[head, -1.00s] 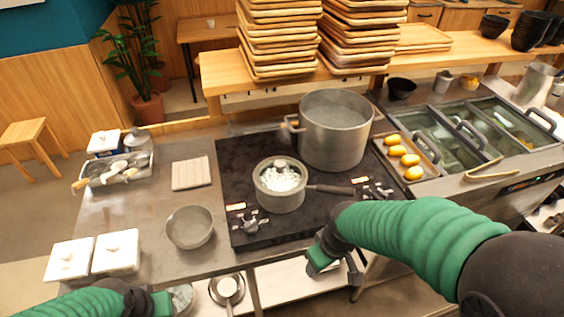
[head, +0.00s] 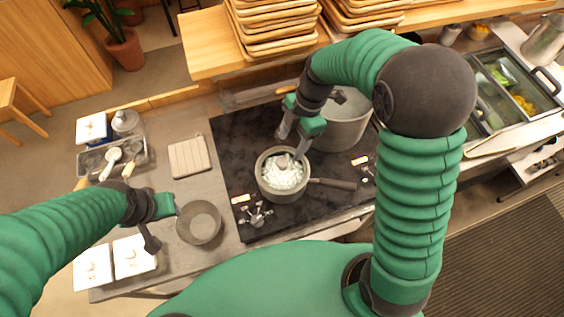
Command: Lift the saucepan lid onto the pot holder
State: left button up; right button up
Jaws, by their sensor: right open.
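The saucepan (head: 268,190) sits on the black stove with its dark handle pointing right. Its lid (head: 285,178) is on top, seemingly clear, with white contents showing through and a pale knob in the middle. My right gripper (head: 290,148) is open above the lid, fingers pointing down close to the knob; whether they touch it I cannot tell. The pot holder (head: 188,155), a beige square pad, lies bare on the steel counter left of the stove. My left gripper (head: 160,222) is open and empty beside the metal bowl.
A large pot (head: 345,125) stands behind the saucepan, partly hidden by my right arm. A metal bowl (head: 199,222), two white lidded boxes (head: 134,256) and a utensil tray (head: 140,160) stand on the left counter. Counter around the pot holder is clear.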

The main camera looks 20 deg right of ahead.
send_over(283, 161)
jog(key=d, duration=0.1)
jog(key=f, duration=0.4)
jog(key=shift+s+d+p, duration=0.1)
jog(key=shift+s+p, duration=0.1)
jog(key=shift+p, duration=0.15)
jog(key=shift+w+f+p, duration=0.15)
jog(key=shift+w+f, duration=0.15)
jog(key=shift+f, duration=0.3)
jog(key=shift+w+f+p, duration=0.15)
jog(key=shift+w+f, duration=0.15)
jog(key=shift+f, duration=0.25)
jog(key=x, duration=0.1)
jog(key=p+x, duration=0.2)
jog(key=x, duration=0.1)
jog(key=shift+s, duration=0.3)
jog(key=shift+s+f, duration=0.1)
jog(key=shift+f, duration=0.15)
jog(key=shift+a, duration=0.25)
jog(key=c, duration=1.2)
pick_arm(q)
jog(key=r, duration=0.3)
jog(key=shift+w+d+r, duration=0.1)
jog(key=shift+w+r, duration=0.15)
jog(key=shift+w, duration=0.15)
pick_arm(e)
jog(key=shift+d, duration=0.1)
grip_shut()
